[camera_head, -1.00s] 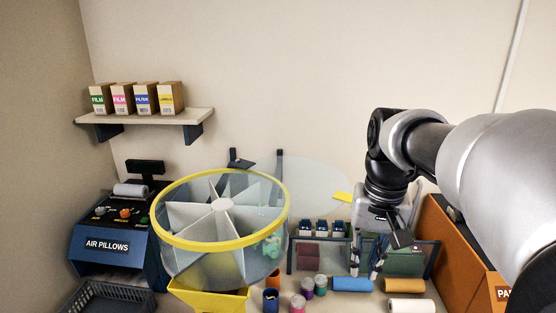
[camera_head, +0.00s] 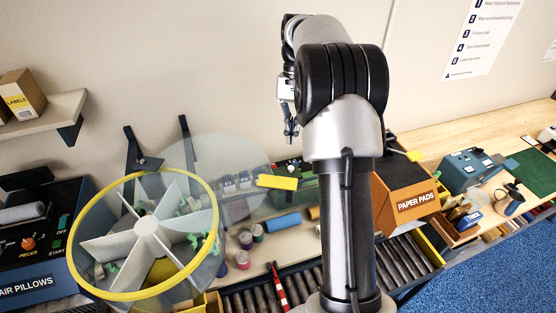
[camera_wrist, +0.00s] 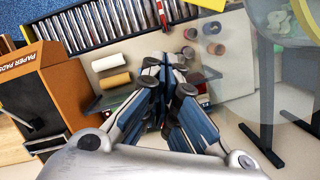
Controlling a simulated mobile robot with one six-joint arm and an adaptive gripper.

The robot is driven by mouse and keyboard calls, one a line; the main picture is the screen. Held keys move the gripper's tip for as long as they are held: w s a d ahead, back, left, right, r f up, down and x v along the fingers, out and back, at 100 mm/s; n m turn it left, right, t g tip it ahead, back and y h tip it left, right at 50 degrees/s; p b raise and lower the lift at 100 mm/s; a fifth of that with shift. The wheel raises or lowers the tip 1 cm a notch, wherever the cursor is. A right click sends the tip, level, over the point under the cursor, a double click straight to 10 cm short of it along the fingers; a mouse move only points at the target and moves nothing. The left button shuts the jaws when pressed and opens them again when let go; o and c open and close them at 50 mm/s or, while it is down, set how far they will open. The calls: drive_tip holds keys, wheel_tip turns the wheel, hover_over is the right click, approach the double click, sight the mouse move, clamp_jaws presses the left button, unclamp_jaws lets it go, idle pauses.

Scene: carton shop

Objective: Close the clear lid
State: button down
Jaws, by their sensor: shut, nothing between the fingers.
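The clear lid (camera_head: 224,153) is a see-through disc with a yellow tab (camera_head: 277,182) on its right edge. It stands open, leaning up behind the round drum with a yellow rim (camera_head: 74,243) and white dividers. Dark hinge posts (camera_head: 131,150) stand at the drum's back. Small green pieces lie in the drum compartments. In the wrist view the lid shows as a pale translucent sheet (camera_wrist: 228,88) right of my gripper (camera_wrist: 164,62). My gripper (camera_head: 290,130) is shut and empty, above and right of the lid, apart from it, partly hidden by my arm in the head view.
An orange paper pads box (camera_head: 400,205) stands right of my arm. Rollers (camera_head: 400,265) run along the front. Blue (camera_head: 283,222) and tan rolls and several small jars (camera_head: 246,240) lie on the bench. The air pillows machine (camera_head: 35,245) is at the left.

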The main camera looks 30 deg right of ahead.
drive_tip(key=s+a+f, duration=0.4)
drive_tip(key=s+f, duration=0.1)
drive_tip(key=f, duration=0.4)
drive_tip(key=shift+s+p, duration=0.35)
drive_tip(key=shift+s+a+f, duration=0.1)
drive_tip(key=shift+a, duration=0.15)
